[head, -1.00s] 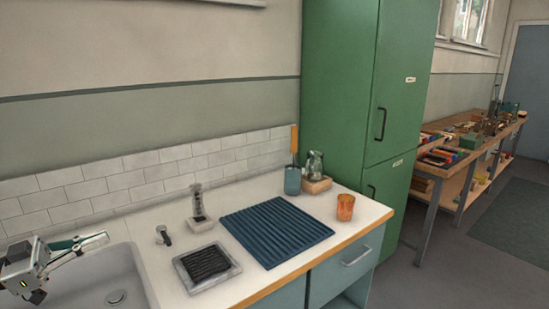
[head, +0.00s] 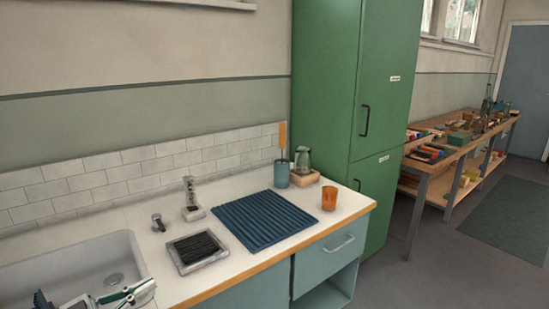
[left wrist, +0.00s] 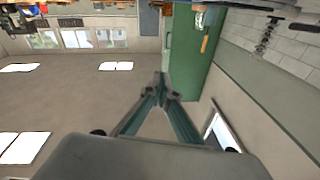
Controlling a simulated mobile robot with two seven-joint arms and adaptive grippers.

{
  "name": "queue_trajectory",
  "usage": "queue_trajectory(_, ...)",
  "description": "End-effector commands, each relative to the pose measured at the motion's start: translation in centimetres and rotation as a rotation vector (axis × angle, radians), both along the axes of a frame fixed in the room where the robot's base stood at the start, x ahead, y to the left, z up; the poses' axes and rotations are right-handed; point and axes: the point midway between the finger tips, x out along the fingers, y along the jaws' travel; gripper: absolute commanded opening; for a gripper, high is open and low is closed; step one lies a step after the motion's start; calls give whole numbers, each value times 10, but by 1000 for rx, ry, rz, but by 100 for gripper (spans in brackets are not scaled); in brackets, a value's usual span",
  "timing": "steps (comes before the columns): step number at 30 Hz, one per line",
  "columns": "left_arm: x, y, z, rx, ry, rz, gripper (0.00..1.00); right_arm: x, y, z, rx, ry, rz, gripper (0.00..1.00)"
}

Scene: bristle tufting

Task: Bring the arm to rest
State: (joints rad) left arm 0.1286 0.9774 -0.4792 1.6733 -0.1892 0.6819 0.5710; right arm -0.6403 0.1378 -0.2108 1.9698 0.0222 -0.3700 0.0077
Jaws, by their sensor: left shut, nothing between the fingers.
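My left gripper (head: 150,285) shows at the bottom left of the head view, in front of the sink basin (head: 62,268). In the left wrist view its two dark green fingers (left wrist: 164,85) come together at the tips, with nothing between them. It is shut and empty, and appears apart from the counter things. Most of the left arm is out of frame. My right gripper is in neither view.
The counter holds a tray with a black pad (head: 197,250), a blue ribbed mat (head: 264,221), an orange cup (head: 329,198) and a blue holder (head: 282,174). A green cabinet (head: 325,80) stands behind.

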Motion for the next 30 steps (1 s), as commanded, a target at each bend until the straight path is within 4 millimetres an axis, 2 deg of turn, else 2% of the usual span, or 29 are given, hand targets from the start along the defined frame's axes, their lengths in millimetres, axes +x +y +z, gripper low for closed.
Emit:
queue_trajectory(1, -9, -18, -25, -12, 23, 37, 0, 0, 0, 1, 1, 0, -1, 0)
queue_trajectory(6, -43, -61, -106, 22, 121, 209, 0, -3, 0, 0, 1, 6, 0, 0)
queue_trajectory(11, -93, -87, -178, 103, 270, 372, 0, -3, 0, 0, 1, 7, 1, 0)
queue_trajectory(15, -148, -100, -231, 200, 430, 481, 0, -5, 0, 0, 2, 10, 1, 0)
queue_trajectory(18, -185, -104, -259, 267, 533, 527, 0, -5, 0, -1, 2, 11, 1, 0)
queue_trajectory(22, -218, -107, -280, 328, 623, 556, 0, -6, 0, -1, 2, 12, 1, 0)
queue_trajectory(25, -230, -107, -287, 350, 654, 562, 0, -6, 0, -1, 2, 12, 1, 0)
queue_trajectory(30, -231, -107, -287, 352, 657, 562, 0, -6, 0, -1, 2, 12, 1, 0)
